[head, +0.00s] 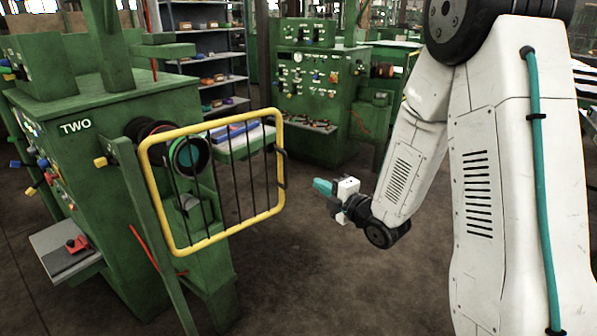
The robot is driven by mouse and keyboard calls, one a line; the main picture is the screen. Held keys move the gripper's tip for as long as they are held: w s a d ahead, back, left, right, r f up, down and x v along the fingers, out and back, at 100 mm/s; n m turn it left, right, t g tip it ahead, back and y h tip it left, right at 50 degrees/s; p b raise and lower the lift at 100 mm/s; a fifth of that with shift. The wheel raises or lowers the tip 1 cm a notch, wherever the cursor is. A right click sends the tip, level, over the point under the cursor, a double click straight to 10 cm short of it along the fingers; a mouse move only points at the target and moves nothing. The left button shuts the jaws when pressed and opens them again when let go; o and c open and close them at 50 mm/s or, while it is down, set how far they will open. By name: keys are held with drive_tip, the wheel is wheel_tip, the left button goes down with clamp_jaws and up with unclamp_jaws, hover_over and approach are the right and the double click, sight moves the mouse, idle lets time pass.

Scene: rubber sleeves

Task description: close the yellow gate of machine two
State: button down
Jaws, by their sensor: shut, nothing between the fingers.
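The yellow gate (210,233) is a tubular frame with thin dark vertical bars. It hangs on a green post at the front of machine two (75,127), a green machine marked TWO at the left. The gate stands swung out from the machine, its free edge toward the middle of the view. A dark catch sits on that free edge. Dark rollers (190,153) with a teal end show behind the bars. My gripper (322,187), with teal fingers, is shut and empty. It is to the right of the gate's free edge, apart from it.
A grey tray with a red item (76,243) sticks out low at machine two's left. A green machine with a control panel (312,80) and shelves (208,50) stand behind. The dark floor (310,260) between gate and arm is clear.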

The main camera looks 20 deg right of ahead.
drive_tip(key=x, duration=1.3)
drive_tip(key=shift+w+a, duration=0.15)
drive_tip(key=shift+w, duration=0.2)
